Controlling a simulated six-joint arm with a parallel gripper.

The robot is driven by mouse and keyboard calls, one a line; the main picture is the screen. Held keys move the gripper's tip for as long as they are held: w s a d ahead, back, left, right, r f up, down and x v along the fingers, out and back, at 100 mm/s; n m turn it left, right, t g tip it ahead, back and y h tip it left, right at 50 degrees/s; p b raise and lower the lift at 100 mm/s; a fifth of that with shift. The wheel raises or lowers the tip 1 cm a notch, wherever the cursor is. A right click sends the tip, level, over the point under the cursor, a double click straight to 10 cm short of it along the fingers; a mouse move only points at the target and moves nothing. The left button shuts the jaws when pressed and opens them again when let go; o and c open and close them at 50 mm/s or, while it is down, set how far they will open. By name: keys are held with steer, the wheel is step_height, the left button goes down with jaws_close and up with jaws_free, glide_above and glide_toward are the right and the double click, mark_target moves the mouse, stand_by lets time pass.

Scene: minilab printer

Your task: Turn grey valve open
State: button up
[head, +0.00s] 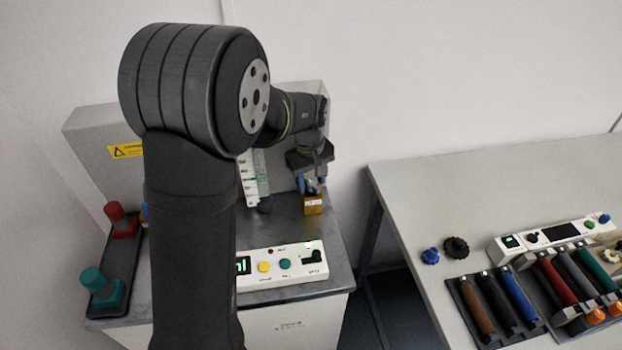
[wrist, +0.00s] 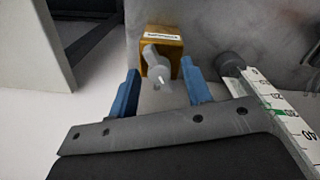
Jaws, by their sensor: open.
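The grey valve (wrist: 157,66) is a small handle on the face of a brass-yellow block with a white label (wrist: 163,37). In the head view the block (head: 313,206) stands at the back right of the grey machine top, and the valve handle is too small to make out. My gripper (wrist: 161,86) is open, with one blue finger to each side of the valve handle in the wrist view. The fingers look apart from the handle, and nothing is held. In the head view my gripper (head: 312,184) is just above the block.
A white ruler scale (head: 250,178) stands left of my gripper, with a dark round knob (head: 265,204) near its foot. A white control panel (head: 283,263) lies at the front. Red (head: 121,220) and teal (head: 101,287) handles are at the left. A tool bench (head: 420,200) stands to the right.

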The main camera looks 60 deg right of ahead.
mark_target(309, 182)
jaws_close()
steer(key=shift+m, duration=2.8)
jaws_free()
step_height(309, 182, up, 18)
steer(key=shift+w+f, duration=0.2)
steer(key=shift+f, duration=0.05)
